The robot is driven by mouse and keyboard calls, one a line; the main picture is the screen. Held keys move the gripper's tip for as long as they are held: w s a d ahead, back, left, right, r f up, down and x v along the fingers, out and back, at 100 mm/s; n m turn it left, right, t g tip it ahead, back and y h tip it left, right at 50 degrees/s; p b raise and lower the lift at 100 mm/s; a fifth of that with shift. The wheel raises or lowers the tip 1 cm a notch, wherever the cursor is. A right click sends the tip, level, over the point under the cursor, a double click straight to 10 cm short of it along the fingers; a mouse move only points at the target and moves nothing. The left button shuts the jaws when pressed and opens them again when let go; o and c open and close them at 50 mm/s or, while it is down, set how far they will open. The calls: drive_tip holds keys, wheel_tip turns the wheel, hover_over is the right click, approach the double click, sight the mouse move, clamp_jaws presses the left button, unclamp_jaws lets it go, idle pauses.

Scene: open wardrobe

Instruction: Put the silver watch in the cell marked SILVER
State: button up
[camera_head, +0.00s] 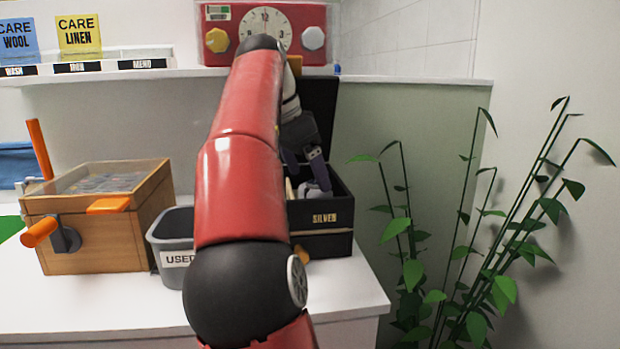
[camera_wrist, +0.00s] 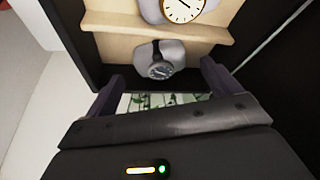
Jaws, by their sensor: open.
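The black watch box (camera_head: 335,243) stands open on the counter, with the label SILVER (camera_head: 324,218) on its front. In the wrist view, a watch with a grey metal bezel, dark face and dark strap (camera_wrist: 160,71), likely the silver watch, is on a grey cushion in a cream-lined cell. A gold-rimmed, white-faced watch (camera_wrist: 183,8) is on another cushion beyond a cream divider (camera_wrist: 155,27). My gripper (camera_head: 304,172) points down over the box. In the wrist view, its open fingers (camera_wrist: 160,86) stand either side of the dark-faced watch's cushion, with nothing visibly held. My arm hides part of the box.
A grey bin marked USED (camera_head: 172,240) and a wooden case with orange handles (camera_head: 95,235) stand left of the box. A red clock unit (camera_head: 265,30) sits on the shelf above. A leafy plant (camera_head: 440,270) stands at the right.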

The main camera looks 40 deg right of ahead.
drive_tip(key=shift+v, duration=0.85)
drive_tip(key=a, duration=0.3)
drive_tip(key=w+a, duration=0.1)
drive_tip(key=a, duration=0.6)
drive_tip(key=shift+w+a+b, duration=0.35)
drive_tip(key=shift+w+a, duration=0.05)
drive_tip(key=shift+a+f, duration=0.1)
drive_tip(key=shift+a, duration=0.4)
